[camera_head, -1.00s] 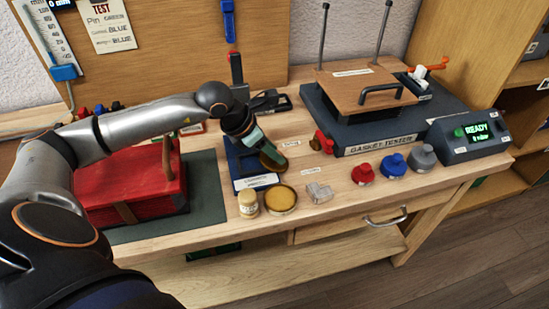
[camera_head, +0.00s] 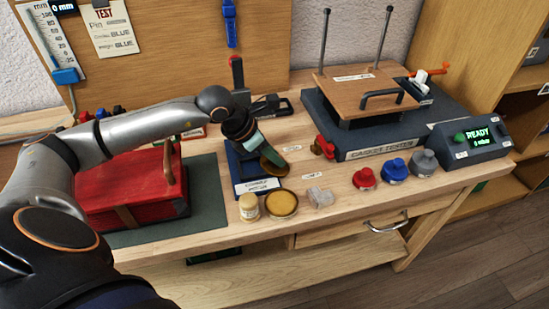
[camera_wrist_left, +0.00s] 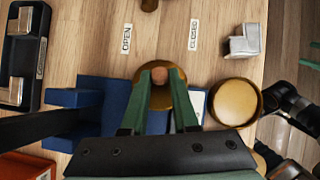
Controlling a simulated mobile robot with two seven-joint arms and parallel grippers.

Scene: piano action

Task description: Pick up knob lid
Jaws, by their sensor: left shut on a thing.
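The knob lid (camera_wrist_left: 163,97) is a round brass-coloured disc with a small wooden knob (camera_wrist_left: 160,74) on top. My left gripper (camera_wrist_left: 161,78) has its green fingers shut on either side of the knob in the left wrist view. In the head view the left gripper (camera_head: 262,153) points down at the lid (camera_head: 273,164), over the front right of a blue stand (camera_head: 243,171). The fingers partly cover the lid there. I cannot tell whether the lid still touches the stand.
A round brass-rimmed dish (camera_head: 281,204), a small cream jar (camera_head: 249,207) and a clear grey block (camera_head: 320,197) stand close in front. The red box (camera_head: 125,195) is left and the gasket tester (camera_head: 380,147) right. Red, blue and grey knobs (camera_head: 394,169) line the front right.

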